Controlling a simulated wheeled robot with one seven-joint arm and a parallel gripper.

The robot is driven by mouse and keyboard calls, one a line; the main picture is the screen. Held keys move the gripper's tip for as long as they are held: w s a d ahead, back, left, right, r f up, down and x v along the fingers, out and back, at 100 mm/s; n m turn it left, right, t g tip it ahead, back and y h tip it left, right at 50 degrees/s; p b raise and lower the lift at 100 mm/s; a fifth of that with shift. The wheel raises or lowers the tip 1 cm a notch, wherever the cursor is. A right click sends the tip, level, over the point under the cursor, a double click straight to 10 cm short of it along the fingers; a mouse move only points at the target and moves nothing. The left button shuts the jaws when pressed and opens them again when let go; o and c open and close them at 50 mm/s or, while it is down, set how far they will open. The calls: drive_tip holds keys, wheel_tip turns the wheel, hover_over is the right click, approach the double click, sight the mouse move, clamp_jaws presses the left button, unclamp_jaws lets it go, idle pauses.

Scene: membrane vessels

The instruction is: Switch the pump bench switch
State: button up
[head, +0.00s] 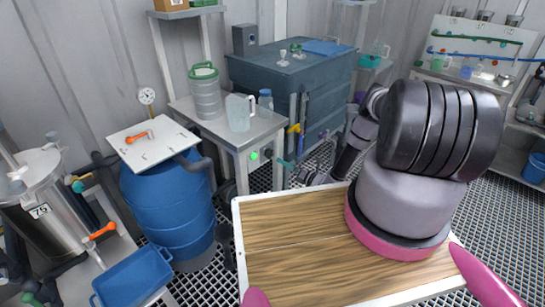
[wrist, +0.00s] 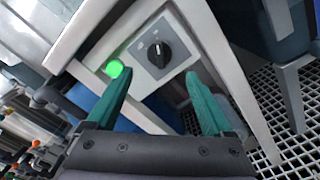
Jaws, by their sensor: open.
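The pump bench switch is a round black rotary knob (wrist: 159,55) on a grey plate (wrist: 178,48), set in the front of the white pump bench (wrist: 85,38). Its grip bar stands roughly upright in the wrist view. A lit green lamp (wrist: 115,69) sits left of it. In the head view the switch (head: 267,154) and lamp (head: 254,155) are small on the bench (head: 235,140). My gripper (wrist: 157,84) is open, its teal fingers apart with the knob between and beyond them. Nothing is held, and no contact with the knob shows. In the head view my gripper (head: 286,164) is at the bench front.
A jug (head: 239,112) and a grey-green canister (head: 206,92) stand on the bench. A blue barrel (head: 168,205) is at its left, a dark blue tank (head: 270,75) behind. Grated floor (head: 262,179) shows below the bench.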

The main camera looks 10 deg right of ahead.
sight(271, 155)
drive_tip(key=x, duration=0.8)
clamp_jaws()
